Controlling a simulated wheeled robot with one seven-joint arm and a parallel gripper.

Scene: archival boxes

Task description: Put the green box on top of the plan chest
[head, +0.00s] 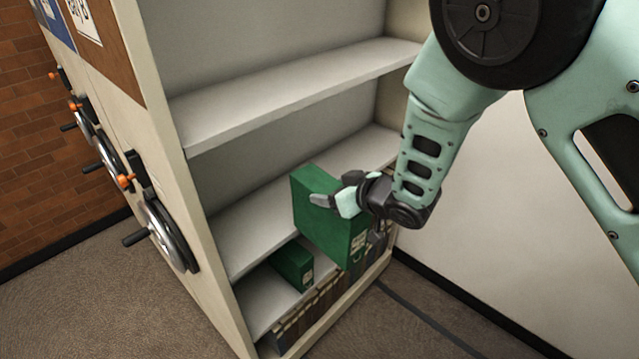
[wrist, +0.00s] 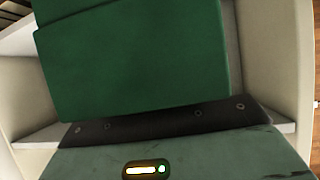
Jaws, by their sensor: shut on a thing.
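A large green box (head: 325,232) with a pale label is held in front of the open shelving, around the height of a lower shelf. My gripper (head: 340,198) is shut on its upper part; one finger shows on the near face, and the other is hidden. The held green box also fills the upper middle of the wrist view (wrist: 135,65). A second green box (head: 293,265) with a label stands on a low shelf, below and left of the held one. No plan chest is in either view.
The shelving unit (head: 185,190) has a bare upper shelf (head: 290,95) and a row of dark books or boxes (head: 318,308) at the bottom. Handwheels (head: 165,235) stick out from its left side. A white wall (head: 480,200) stands at the right. Carpet (head: 110,300) is clear at front left.

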